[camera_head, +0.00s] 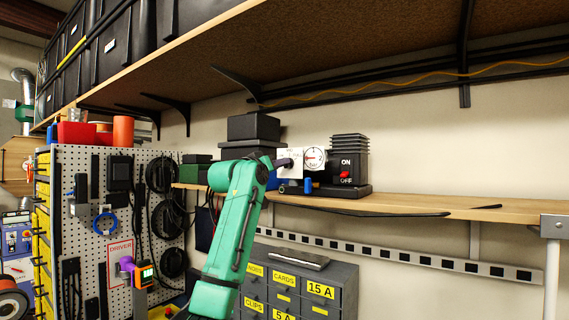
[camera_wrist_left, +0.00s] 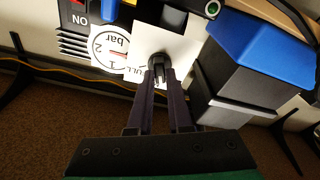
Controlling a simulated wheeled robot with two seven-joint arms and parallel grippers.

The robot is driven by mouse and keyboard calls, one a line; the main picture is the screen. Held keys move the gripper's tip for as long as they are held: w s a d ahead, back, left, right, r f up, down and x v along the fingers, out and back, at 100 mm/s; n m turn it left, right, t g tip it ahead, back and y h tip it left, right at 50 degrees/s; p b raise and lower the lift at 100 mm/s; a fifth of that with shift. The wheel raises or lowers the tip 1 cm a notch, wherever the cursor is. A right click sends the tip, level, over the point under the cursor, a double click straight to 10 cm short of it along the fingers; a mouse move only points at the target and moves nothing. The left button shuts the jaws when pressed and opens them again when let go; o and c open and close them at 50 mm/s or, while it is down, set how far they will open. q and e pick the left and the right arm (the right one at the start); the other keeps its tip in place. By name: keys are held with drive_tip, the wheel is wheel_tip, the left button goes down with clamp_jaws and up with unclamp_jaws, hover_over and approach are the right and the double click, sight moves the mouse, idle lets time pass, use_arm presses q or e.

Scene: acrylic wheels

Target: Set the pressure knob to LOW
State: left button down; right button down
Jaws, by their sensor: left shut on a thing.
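The pressure knob (camera_wrist_left: 157,61) is a small dark round knob on a white plate (camera_wrist_left: 188,50). The plate also shows in the head view (camera_head: 295,168). My left gripper (camera_head: 287,163) reaches up to the plate from the left. In the left wrist view, its fingers (camera_wrist_left: 160,72) are shut on the knob and cover much of it. "FULL" is readable beside the knob; a LOW mark cannot be made out. A round white gauge (camera_head: 314,158) with a red needle sits right of the plate. My right gripper is not in view.
A black unit with a red ON/OFF switch (camera_head: 345,176) stands right of the gauge on the wooden shelf (camera_head: 420,203). Black boxes (camera_head: 253,127) are stacked to the left. An upper shelf (camera_head: 300,50) overhangs. Label drawers (camera_head: 320,291) are below. The shelf's right part is mostly clear.

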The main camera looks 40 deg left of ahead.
use_arm(q)
drive_tip(key=shift+d+n+g+y, duration=0.1)
drive_tip(key=shift+n+g+y, duration=0.2)
drive_tip(key=shift+n, duration=2.3)
drive_tip(key=n, duration=0.2)
drive_tip(key=shift+w+n, duration=0.1)
drive_tip(key=shift+n, duration=0.2)
drive_tip(key=c, duration=1)
unclamp_jaws()
drive_tip(key=shift+g+y, duration=0.3)
drive_tip(key=shift+o, duration=1.4)
drive_tip(key=shift+w+f, duration=0.1)
drive_tip(key=shift+w, duration=0.05)
drive_tip(key=s+b, duration=0.5)
drive_tip(key=s, duration=0.2)
drive_tip(key=shift+d, duration=0.35)
